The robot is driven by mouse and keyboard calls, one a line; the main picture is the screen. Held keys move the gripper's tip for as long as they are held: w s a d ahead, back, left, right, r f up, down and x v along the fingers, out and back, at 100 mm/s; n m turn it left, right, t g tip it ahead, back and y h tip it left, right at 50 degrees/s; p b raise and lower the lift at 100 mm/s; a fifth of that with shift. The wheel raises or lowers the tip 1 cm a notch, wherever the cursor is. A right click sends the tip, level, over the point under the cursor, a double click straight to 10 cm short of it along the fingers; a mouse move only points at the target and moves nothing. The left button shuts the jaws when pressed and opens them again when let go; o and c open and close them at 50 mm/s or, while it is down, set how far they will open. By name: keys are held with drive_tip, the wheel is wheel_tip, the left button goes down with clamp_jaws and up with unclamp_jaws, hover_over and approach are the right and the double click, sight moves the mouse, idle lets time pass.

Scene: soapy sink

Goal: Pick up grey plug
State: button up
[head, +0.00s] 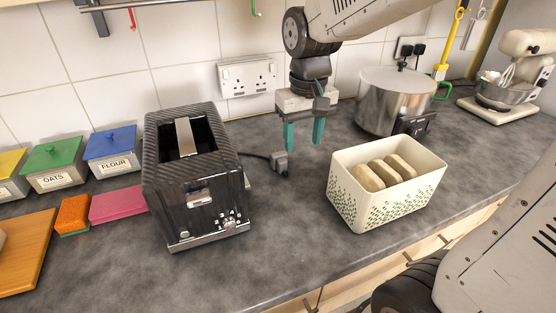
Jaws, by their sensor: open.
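The grey plug (280,163) lies on the dark worktop just right of the toaster, at the end of a black cable that runs to the toaster. My gripper (303,145) points down from above, with its two teal fingers apart and nothing seen between them. In the picture the fingertips are a little right of and above the plug. The left finger looks close to the plug; I cannot tell whether they touch.
The black toaster (198,180) stands left of the plug. A cream basket (350,205) with several bread rolls stands to the right. A steel pot (392,100) is behind it. A double wall socket (247,78) is on the tiles. Worktop in front of the plug is clear.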

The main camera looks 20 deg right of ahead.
hover_over(283, 161)
wheel_tip(283, 161, down, 4)
drive_tip(key=f, duration=0.1)
drive_tip(key=shift+s+d, duration=0.15)
drive_tip(key=f, duration=0.7)
drive_tip(key=shift+a+f, duration=0.2)
drive_tip(key=shift+f, duration=0.05)
drive_tip(key=c, duration=1)
